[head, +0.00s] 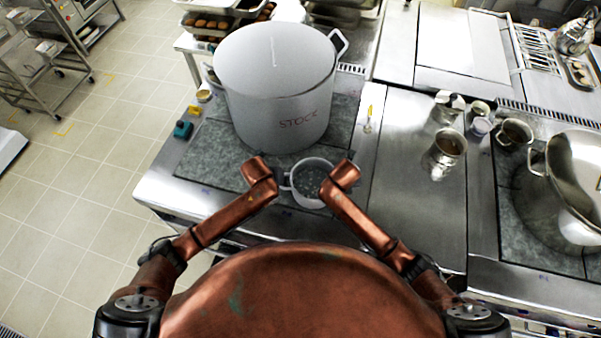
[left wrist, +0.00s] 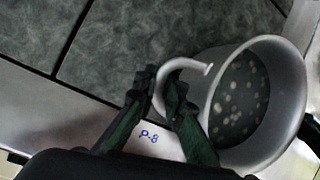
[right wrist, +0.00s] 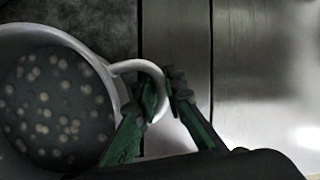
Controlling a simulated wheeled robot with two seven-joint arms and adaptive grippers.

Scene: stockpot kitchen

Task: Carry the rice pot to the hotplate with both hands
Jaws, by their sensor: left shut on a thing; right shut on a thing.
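The rice pot (head: 297,187) is a small whitish pot with two loop handles and dark contents with pale specks. It is at the front edge of the grey slab hotplate (head: 215,145); I cannot tell whether it rests or hangs just above. My left gripper (left wrist: 167,98) is shut on its left handle (left wrist: 178,65). My right gripper (right wrist: 163,95) is shut on the opposite handle (right wrist: 140,66). In the head view my forearms hide both handles partly. The pot looks about upright.
A large white stockpot (head: 270,90) marked STOCK stands on the hotplate just behind the rice pot. A steel counter (head: 405,200) lies to the right, with metal jugs (head: 445,150) and a big steel pan (head: 575,180) beyond. A teal object (head: 183,130) sits on the left edge.

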